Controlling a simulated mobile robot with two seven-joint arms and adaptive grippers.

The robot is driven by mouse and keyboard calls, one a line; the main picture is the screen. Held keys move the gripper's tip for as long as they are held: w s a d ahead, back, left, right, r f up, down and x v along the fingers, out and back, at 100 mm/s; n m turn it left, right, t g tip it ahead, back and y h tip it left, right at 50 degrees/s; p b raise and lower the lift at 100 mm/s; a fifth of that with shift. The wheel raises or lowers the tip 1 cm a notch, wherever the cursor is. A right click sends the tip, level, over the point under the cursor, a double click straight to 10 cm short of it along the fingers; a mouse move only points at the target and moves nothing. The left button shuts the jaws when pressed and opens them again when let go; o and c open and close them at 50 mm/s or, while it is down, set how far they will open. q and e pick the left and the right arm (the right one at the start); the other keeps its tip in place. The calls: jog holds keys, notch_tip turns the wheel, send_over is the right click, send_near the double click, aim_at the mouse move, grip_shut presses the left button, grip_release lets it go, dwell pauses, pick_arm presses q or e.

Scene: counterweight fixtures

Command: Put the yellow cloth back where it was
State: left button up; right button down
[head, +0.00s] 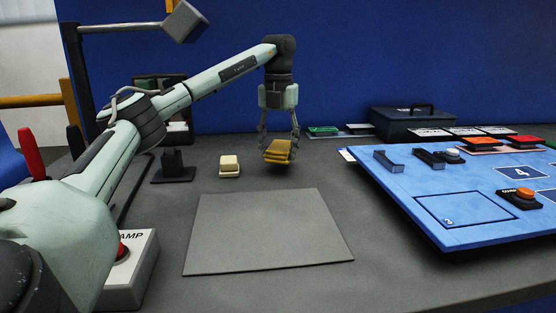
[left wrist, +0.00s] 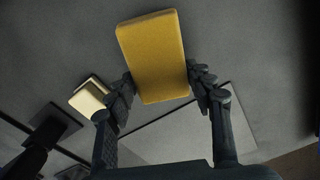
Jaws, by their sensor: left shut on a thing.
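The yellow cloth (head: 279,151) is a folded, flat-looking block. My left gripper (head: 279,143) is shut on it and holds it over the grey table, behind the grey mat. In the left wrist view the cloth (left wrist: 153,56) sits between the two fingers of my left gripper (left wrist: 160,88). A small cream block on a pale base (head: 229,166) stands just left of the cloth; it also shows in the left wrist view (left wrist: 90,97). Whether the cloth touches the table is hard to tell. My right gripper is not in view.
A flat grey mat (head: 265,232) lies in front. A blue board (head: 400,190) with buttons and brackets is at the right. A dark toolbox (head: 402,123) stands at the back. A black stand (head: 173,168) and a box with a red button (head: 133,265) are at the left.

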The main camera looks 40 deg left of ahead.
aim_at(278, 160)
pick_arm(q)
jog(key=shift+f, duration=1.7)
jog(key=shift+s, duration=0.1)
jog(key=shift+f, duration=0.15)
jog(key=o, duration=1.1)
notch_tip(278, 160, up, 12)
jog(key=shift+r, duration=0.2)
